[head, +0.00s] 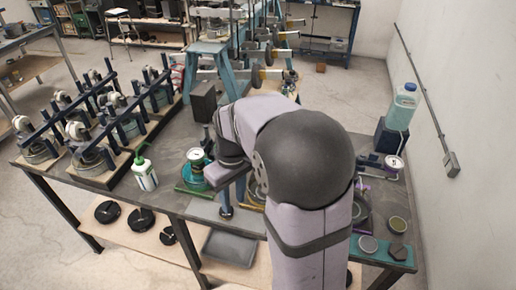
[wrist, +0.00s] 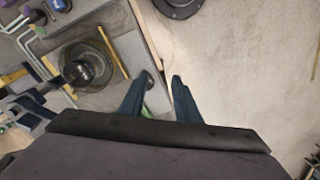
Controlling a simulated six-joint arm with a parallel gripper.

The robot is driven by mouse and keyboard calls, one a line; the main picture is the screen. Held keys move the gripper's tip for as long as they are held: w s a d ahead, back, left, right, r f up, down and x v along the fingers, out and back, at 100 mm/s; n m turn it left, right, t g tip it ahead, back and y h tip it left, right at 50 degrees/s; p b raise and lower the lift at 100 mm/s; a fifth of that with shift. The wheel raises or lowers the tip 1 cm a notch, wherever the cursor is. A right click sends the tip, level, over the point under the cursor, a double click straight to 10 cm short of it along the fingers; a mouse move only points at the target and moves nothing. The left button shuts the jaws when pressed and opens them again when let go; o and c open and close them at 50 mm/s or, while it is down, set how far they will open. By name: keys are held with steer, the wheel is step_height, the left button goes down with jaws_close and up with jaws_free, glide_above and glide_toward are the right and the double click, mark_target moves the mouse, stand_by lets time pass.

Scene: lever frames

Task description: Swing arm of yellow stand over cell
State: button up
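A stand with yellow bars (wrist: 112,52) lies left of my fingers in the wrist view. Its round, dark-rimmed cell (wrist: 98,58) has a black knob-like part (wrist: 78,73) over it; I cannot tell whether that is the stand's swing arm. In the head view the yellow stand (head: 257,190) is mostly hidden behind my arm. My gripper (wrist: 157,80) has its two blue fingers spread with nothing between them, near the bench's front edge and apart from the stand. In the head view my gripper (head: 231,207) points down, partly covered by my wrist.
A green stand with a dial (head: 195,168) and a white bottle with green cap (head: 145,172) stand left of my gripper. Several lever frames (head: 100,115) fill the bench's left side.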

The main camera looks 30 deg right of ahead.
steer(key=w+d+r+n+p, duration=0.1)
steer(key=w+d+r+n, duration=0.2)
steer(key=w+d+n, duration=0.1)
steer(key=w+d+r+n+p, duration=0.1)
steer(key=w+d+r+n, duration=0.1)
steer(key=w+d, duration=0.5)
steer(key=w+d+r+n+p, duration=0.2)
steer(key=w+d+r+n, duration=0.1)
steer(key=w+d+n, duration=0.2)
steer(key=shift+w+d+r+n+h, duration=0.15)
steer(key=shift+d+r, duration=0.05)
steer(key=shift+d, duration=0.45)
steer(key=shift+w+d+r+n+h, duration=0.15)
steer(key=shift+d, duration=0.45)
steer(key=shift+d+r+n, duration=0.1)
steer(key=shift+d+n, duration=0.4)
steer(key=shift+d, duration=0.05)
steer(key=shift+f+p, duration=0.7)
steer(key=shift+f, duration=2.95)
jaws_close()
